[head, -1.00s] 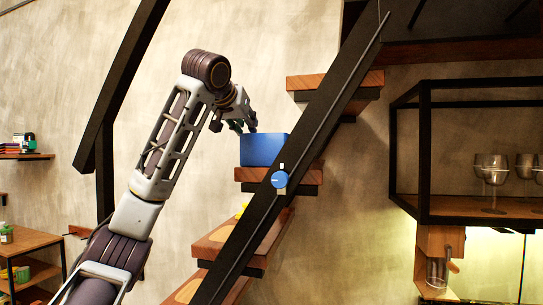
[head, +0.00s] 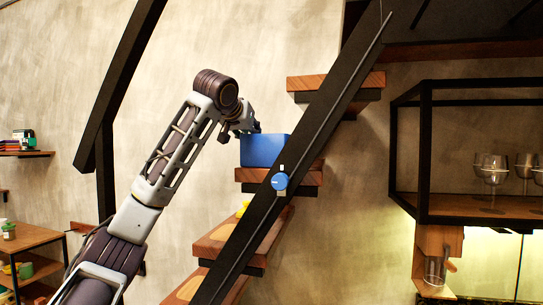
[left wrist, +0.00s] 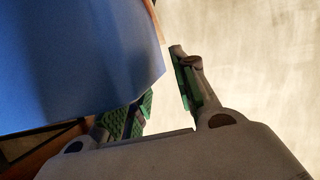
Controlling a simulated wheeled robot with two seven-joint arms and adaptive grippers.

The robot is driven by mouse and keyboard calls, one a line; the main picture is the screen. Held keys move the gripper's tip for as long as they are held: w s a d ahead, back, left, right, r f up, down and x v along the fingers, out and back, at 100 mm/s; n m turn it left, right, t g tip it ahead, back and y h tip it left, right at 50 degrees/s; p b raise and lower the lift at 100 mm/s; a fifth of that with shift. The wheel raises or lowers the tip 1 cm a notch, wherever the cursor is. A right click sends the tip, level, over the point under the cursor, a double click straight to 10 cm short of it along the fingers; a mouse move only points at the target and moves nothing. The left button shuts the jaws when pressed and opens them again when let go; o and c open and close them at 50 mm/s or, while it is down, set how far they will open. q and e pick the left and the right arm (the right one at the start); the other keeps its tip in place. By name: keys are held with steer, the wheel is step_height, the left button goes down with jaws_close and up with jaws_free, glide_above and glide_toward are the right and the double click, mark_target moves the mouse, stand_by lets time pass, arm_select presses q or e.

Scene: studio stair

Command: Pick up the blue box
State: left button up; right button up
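The blue box (head: 265,150) sits on a wooden stair tread (head: 300,176) in the head view. My left gripper (head: 250,127) is at the box's upper left corner, and its fingertips are partly hidden there. In the left wrist view the blue box (left wrist: 75,60) fills the upper left. My left gripper (left wrist: 163,76) shows two green-padded fingers spread apart. The box covers part of one finger, and a gap shows between the box and the other finger. I cannot tell whether the box is touched. My right gripper is in neither view.
A dark diagonal stair beam (head: 300,140) with a round blue fitting (head: 280,181) passes in front of the treads. Another tread (head: 310,83) is above. A black-framed shelf with glasses (head: 493,170) hangs at right. Shelves with small items (head: 25,140) stand at left.

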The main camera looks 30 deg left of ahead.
arm_select(q)
jaws_close()
steer(key=shift+r, duration=0.15)
stand_by(0.4)
steer(key=shift+r+b, duration=0.35)
steer(key=shift+r, duration=1.35)
steer(key=s+a+b, duration=0.2)
steer(key=s+a, duration=0.2)
steer(key=a, duration=1.3)
steer(key=shift+a+b, duration=0.25)
steer(key=shift+b, duration=0.15)
steer(key=shift+s, duration=0.1)
